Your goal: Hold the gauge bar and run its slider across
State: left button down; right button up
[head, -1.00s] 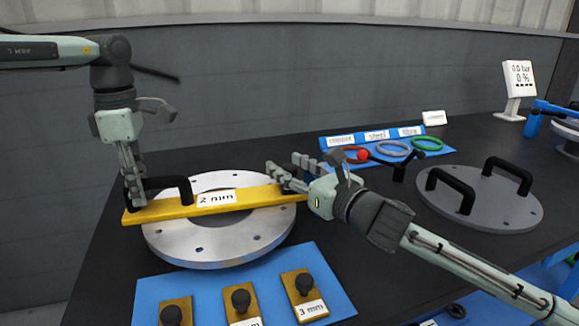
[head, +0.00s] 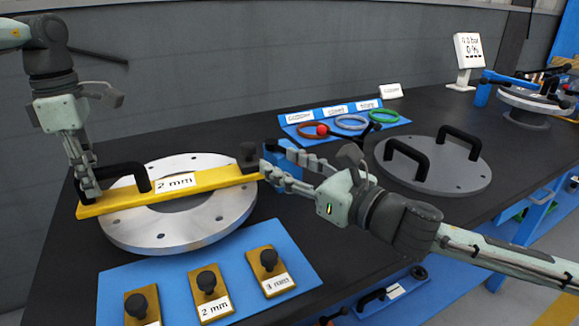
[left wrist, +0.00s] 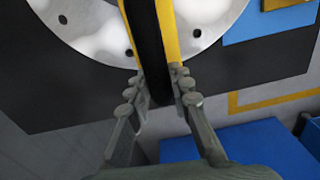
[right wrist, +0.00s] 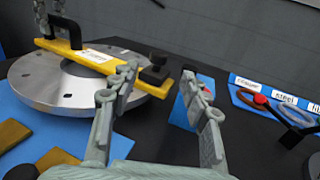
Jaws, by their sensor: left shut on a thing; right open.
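The yellow gauge bar (head: 215,181), with a white "2 mm" label, lies across the silver flange ring (head: 205,215). My left gripper (head: 90,188) is shut on the bar's black handle (head: 130,172) at its left end; the left wrist view also shows the dark handle (left wrist: 148,50) between the fingers. The black slider (head: 248,155) stands at the bar's right end; it also shows in the right wrist view (right wrist: 154,72). My right gripper (head: 272,162) is open and empty, its fingertips just right of the slider. Contact cannot be told.
A blue mat (head: 235,300) with several knobbed gauge plates lies in front of the flange. A grey cover (head: 450,172) with two black handles is at right. Coloured rings sit on a blue rack (head: 345,125) behind. A white display (head: 468,50) stands at the back.

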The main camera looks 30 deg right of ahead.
dwell(0.3)
dwell(0.4)
pick_arm(q)
jog(key=c, duration=1.3)
grip_release()
